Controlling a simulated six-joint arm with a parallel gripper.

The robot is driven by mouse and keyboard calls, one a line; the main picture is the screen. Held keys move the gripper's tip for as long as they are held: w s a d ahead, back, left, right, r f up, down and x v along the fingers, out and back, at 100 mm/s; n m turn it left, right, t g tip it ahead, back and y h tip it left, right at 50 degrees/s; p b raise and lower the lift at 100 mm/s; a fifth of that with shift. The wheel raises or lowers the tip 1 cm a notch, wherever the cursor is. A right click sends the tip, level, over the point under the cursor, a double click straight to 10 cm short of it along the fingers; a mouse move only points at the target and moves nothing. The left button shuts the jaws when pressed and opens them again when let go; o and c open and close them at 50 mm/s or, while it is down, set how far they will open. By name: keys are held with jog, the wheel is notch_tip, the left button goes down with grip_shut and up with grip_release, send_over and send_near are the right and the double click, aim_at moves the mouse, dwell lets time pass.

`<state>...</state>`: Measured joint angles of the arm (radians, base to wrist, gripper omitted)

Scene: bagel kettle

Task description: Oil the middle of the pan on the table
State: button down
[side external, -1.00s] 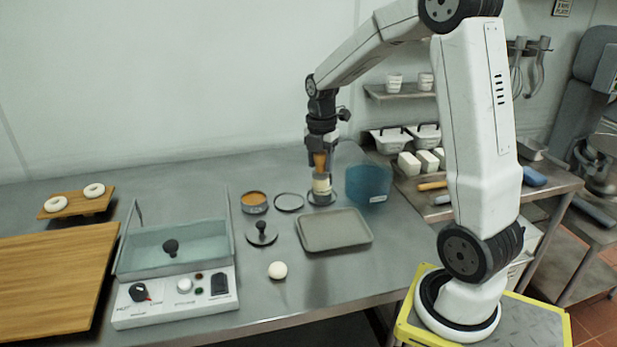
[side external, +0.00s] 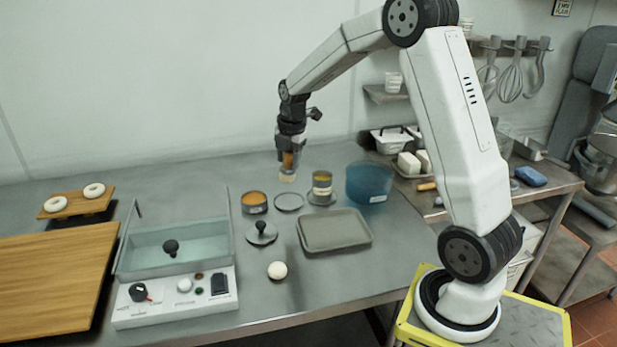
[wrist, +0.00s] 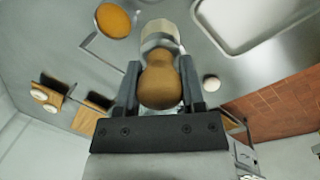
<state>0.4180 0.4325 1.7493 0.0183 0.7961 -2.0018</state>
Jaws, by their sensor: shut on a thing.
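My gripper (side external: 290,150) is shut on the wooden handle of a brush (side external: 287,174) with pale bristles. The brush is upright with bristles down, above the back of the table. In the wrist view the brown handle (wrist: 160,86) sits between my fingers, with the pale bristle end (wrist: 159,30) beyond it. The grey rectangular pan (side external: 334,231) lies flat on the table, to the right of and in front of the brush. Its inside looks empty. A small jar (side external: 322,183) stands on a round dish behind the pan; its contents are not clear.
A round tin with orange contents (side external: 254,202), a flat ring-like lid (side external: 289,202) and a knobbed lid (side external: 261,233) stand left of the pan. A white ball (side external: 277,270) lies in front. A blue bowl (side external: 369,183) is behind right, and the kettle (side external: 172,250) is left.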

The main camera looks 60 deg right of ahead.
jog(key=w+a+f+t, duration=0.1)
jog(key=w+f+t, duration=0.1)
jog(key=w, duration=0.8)
jog(key=shift+a, duration=0.35)
jog(key=shift+f, duration=0.3)
jog(key=shift+f, duration=2.75)
jog(key=shift+f, duration=0.75)
jog(key=shift+r, duration=0.15)
notch_tip(320, 180, up, 7)
dwell(0.6)
jog(key=shift+h, duration=0.3)
dwell(0.4)
